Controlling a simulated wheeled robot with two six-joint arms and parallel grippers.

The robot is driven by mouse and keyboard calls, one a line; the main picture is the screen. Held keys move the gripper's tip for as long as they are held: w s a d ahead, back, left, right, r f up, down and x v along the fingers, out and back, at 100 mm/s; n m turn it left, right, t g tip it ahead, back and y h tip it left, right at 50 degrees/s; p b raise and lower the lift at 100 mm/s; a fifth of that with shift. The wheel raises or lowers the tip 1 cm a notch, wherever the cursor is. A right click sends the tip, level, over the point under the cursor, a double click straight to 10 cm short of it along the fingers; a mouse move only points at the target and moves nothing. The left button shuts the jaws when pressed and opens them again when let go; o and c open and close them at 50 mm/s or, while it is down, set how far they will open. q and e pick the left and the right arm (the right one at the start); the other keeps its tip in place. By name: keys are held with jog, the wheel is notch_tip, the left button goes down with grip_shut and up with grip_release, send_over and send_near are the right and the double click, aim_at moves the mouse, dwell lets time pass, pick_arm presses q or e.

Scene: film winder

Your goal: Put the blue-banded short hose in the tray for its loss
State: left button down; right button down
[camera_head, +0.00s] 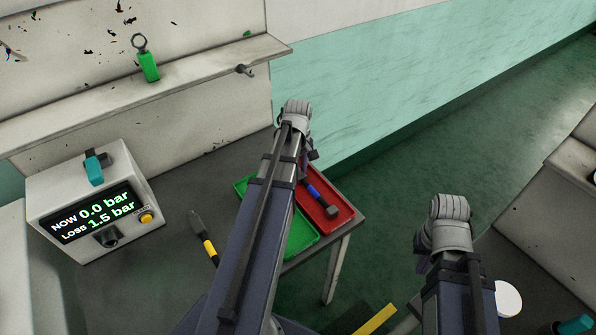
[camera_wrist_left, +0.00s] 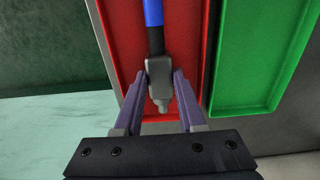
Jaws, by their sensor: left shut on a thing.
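The blue-banded short hose (camera_head: 320,195) is black with a blue band and a dark grey end fitting. It lies over the red tray (camera_head: 340,190), within its walls as seen from above; whether it touches the floor is unclear. In the left wrist view the hose's blue band (camera_wrist_left: 153,12) is at the top, and my left gripper (camera_wrist_left: 162,78) is shut on its end fitting. In the head view my left forearm hides part of both trays. The green tray (camera_head: 301,238) stands beside the red one and looks empty where visible. My right gripper (camera_head: 422,262) hangs at right, its fingers mostly hidden.
A tester box (camera_head: 95,200) at left reads NOW 0.0 bar and LOSS 1.5 bar, with a teal-handled part (camera_head: 94,170) on top. A green tag (camera_head: 149,67) stands on the shelf (camera_head: 190,75).

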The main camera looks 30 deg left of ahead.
pick_arm(q)
jog(key=shift+f, duration=0.15)
jog(key=c, duration=0.5)
grip_release()
notch_tip(320, 180, up, 12)
jog(key=p, duration=1.2)
jog(key=shift+r, duration=0.2)
jog(key=s+d+m, duration=0.3)
jog(key=d+m, duration=0.2)
jog(key=d, duration=0.5)
jog(key=s+d+m, duration=0.4)
jog(key=d+m, duration=0.2)
jog(key=d, duration=0.4)
jog(key=s+d+m+y, duration=0.1)
jog(key=s+d+m, duration=0.2)
jog(key=d+m, duration=0.3)
jog(key=d, duration=0.5)
jog(key=shift+s, duration=0.15)
